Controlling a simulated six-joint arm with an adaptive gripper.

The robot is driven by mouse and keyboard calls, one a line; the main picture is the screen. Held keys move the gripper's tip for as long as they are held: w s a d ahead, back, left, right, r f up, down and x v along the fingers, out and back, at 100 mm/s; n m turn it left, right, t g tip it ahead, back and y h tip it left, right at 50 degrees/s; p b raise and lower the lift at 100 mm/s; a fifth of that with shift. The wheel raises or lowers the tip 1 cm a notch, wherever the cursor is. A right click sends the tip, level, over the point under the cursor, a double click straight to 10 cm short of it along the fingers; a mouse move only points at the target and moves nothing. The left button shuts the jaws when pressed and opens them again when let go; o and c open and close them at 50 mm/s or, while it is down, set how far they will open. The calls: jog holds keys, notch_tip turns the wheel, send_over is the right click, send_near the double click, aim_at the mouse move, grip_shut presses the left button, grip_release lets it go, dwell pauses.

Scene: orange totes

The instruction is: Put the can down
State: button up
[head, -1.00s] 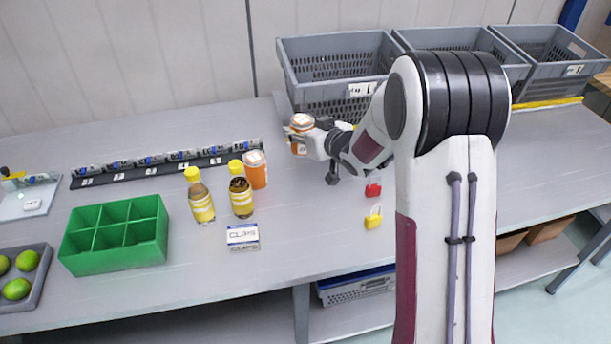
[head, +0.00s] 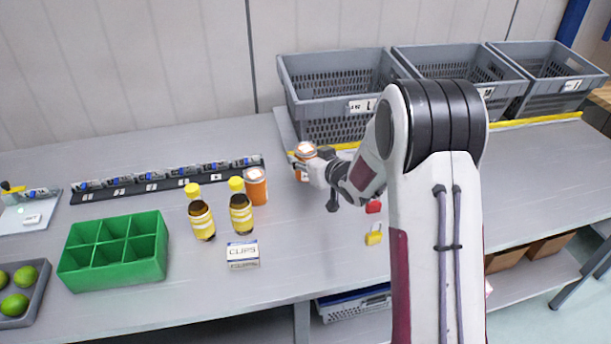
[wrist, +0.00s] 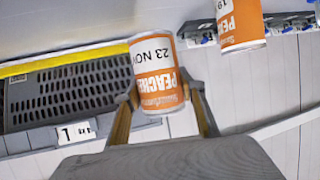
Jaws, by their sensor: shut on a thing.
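My gripper (head: 300,165) is shut on an orange and white can (head: 304,152), held above the back of the table (head: 320,255) in front of the left grey crate. In the wrist view the held can (wrist: 155,75) sits between the two fingers (wrist: 160,102), its label reading "PEACHE" and "23 NOV". A second orange can (head: 256,188) stands on the table to the left, beside two bottles. It also shows in the wrist view (wrist: 240,25). Whether the held can touches the table cannot be told.
Two yellow-labelled bottles (head: 201,218) (head: 241,212) and a clips box (head: 242,254) stand left of my gripper. A green divided box (head: 113,252) is farther left. Grey crates (head: 335,85) line the back right. Red (head: 373,207) and yellow (head: 374,236) padlocks lie near my arm.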

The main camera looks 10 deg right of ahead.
aim_at(305, 174)
jog(key=shift+f, duration=0.95)
jog(key=shift+f, duration=1.85)
jog(key=shift+f, duration=0.2)
jog(key=o, duration=1.4)
jog(key=shift+c, duration=0.2)
jog(key=shift+r, duration=0.2)
jog(key=v, duration=1.2)
jog(key=shift+f, duration=0.1)
